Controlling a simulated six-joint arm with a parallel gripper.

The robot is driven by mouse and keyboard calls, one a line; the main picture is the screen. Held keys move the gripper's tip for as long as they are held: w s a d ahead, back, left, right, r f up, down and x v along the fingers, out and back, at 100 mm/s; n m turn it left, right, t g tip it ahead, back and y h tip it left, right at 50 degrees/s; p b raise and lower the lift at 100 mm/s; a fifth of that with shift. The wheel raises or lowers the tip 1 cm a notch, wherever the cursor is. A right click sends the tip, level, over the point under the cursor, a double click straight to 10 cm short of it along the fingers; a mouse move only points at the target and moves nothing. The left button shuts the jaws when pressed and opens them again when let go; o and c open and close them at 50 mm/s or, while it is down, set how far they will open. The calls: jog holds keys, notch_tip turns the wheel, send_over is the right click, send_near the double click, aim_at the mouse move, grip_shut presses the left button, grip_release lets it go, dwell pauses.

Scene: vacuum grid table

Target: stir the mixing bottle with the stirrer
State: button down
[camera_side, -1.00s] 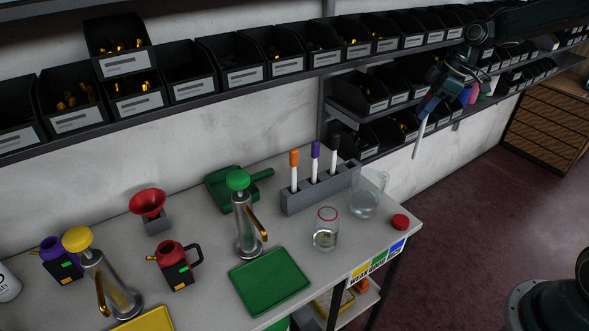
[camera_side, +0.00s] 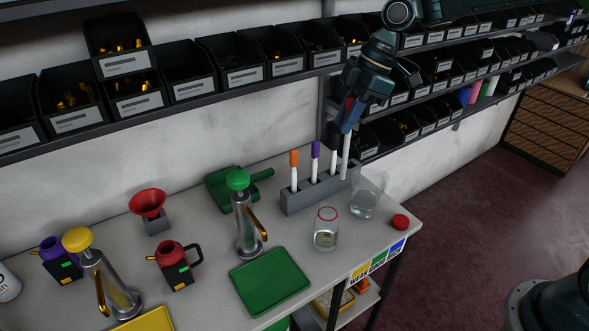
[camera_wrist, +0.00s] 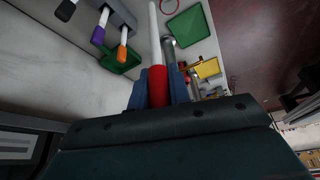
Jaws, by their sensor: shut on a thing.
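My gripper (camera_side: 350,118) is shut on a red-handled stirrer (camera_side: 345,158), whose white rod points down. The rod's lower end shows beside the right end of the grey rack; whether it touches the rack cannot be told. In the wrist view the stirrer's red handle (camera_wrist: 158,86) is between the blue fingers. The mixing bottle, seemingly the clear glass jar with a red rim (camera_side: 326,232), stands upright and open on the table, left of and nearer than the stirrer. Its red ring shows at the top of the wrist view (camera_wrist: 170,5).
The grey rack (camera_side: 312,195) holds orange-, purple- and black-topped stirrers close to my gripper. A clear jug (camera_side: 367,198) stands just right of the rack. A red cap (camera_side: 400,221) lies near the table's right edge. A green tray (camera_side: 270,281) and green-topped dispenser (camera_side: 246,220) are left.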

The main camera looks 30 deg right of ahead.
jog(key=shift+n, duration=0.5)
jog(key=a, duration=0.1)
jog(key=s+a, duration=0.1)
jog(key=a, duration=0.1)
jog(key=s+a+r, duration=0.1)
jog(key=a, duration=0.1)
jog(key=shift+f, duration=0.2)
notch_tip(320, 180, down, 18)
jog(key=shift+r, duration=0.25)
dwell(2.1)
